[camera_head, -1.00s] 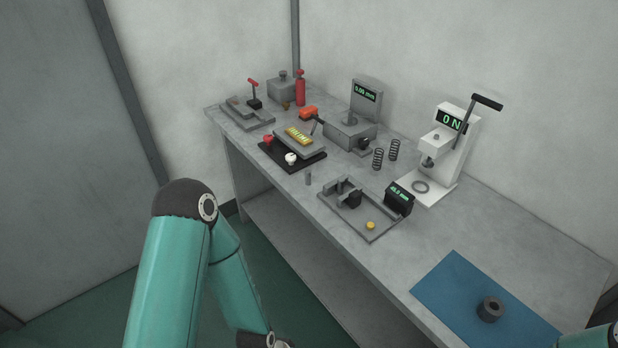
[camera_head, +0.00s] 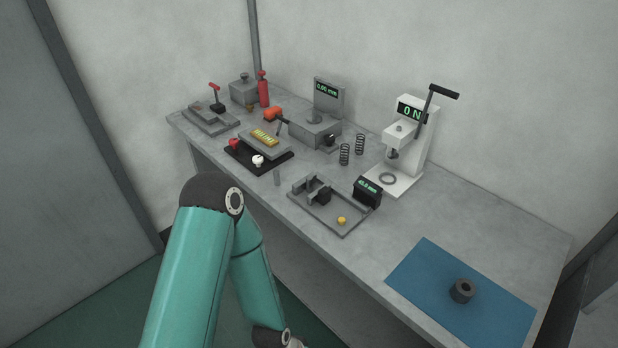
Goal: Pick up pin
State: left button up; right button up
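A small grey upright cylinder, which looks like the pin (camera_head: 277,178), stands on the table near its front edge. It is between the black tray and the grey fixture, and nothing touches it. My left arm, teal, rises in the lower left and folds down in front of the table. Its wrist reaches the bottom edge of the picture, and its gripper is out of view. My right gripper is not in view.
The grey table (camera_head: 480,220) carries a black tray (camera_head: 278,165), a fixture (camera_head: 330,220) with a yellow button, two springs (camera_head: 344,154), a lever press (camera_head: 405,150) and a blue mat (camera_head: 420,285) with a dark ring (camera_head: 461,291). Bare table lies right of the press.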

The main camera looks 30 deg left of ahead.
aim_at(276, 174)
jog(key=u, duration=0.05)
jog(key=i, duration=0.2)
jog(key=z, duration=2.6)
jog(key=k, duration=2.1)
jog(key=z, duration=1.65)
jog(key=i, duration=0.15)
jog(key=u, duration=3.55)
jog(key=i, duration=0.25)
jog(key=u, duration=0.85)
